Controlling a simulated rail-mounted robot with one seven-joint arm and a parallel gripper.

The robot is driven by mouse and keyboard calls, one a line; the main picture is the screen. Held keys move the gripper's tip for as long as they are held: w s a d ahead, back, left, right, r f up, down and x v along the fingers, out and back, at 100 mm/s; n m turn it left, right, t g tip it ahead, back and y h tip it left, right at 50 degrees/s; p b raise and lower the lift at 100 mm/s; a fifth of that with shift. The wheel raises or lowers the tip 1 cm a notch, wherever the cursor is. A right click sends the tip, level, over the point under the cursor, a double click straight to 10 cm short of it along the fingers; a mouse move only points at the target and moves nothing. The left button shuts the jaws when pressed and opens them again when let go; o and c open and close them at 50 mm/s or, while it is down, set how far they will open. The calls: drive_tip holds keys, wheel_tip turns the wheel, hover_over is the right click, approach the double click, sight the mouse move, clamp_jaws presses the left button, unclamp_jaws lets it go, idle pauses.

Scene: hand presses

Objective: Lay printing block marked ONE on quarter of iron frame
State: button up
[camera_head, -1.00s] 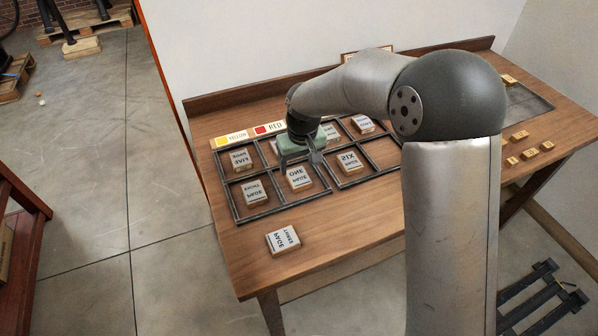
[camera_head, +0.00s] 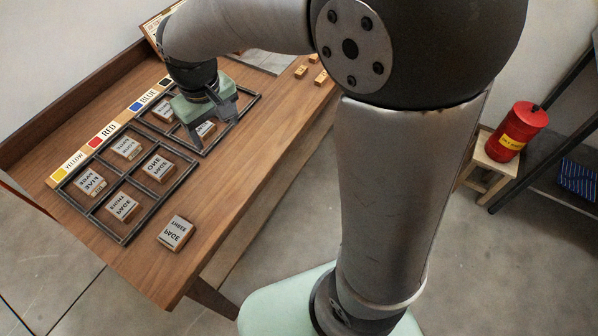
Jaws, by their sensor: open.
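The printing block marked ONE (camera_head: 158,167) lies face up inside the front right quarter of the near-left iron frame (camera_head: 135,237). The other quarters of that frame hold a FIVE block (camera_head: 91,183), a block (camera_head: 126,147) with small lettering, and a THREE block (camera_head: 122,206). My gripper (camera_head: 210,126) is open, right of the ONE block and apart from it, over the second iron frame (camera_head: 222,136). A block (camera_head: 205,130) shows beneath its fingers; whether they touch it I cannot tell.
A loose block marked THREE (camera_head: 175,234) lies on the wooden bench (camera_head: 225,190) in front of the left frame. Colour labels YELLOW (camera_head: 68,165), RED (camera_head: 103,135) and BLUE (camera_head: 143,102) line the back. Small pieces (camera_head: 301,71) lie farther right. A red can (camera_head: 517,131) stands on a stool.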

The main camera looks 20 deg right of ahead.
drive_tip(key=s+d+f+m, duration=0.2)
drive_tip(key=s+d+m, duration=0.2)
drive_tip(key=s+d, duration=0.9)
drive_tip(key=s, duration=0.4)
drive_tip(key=shift+g, duration=0.3)
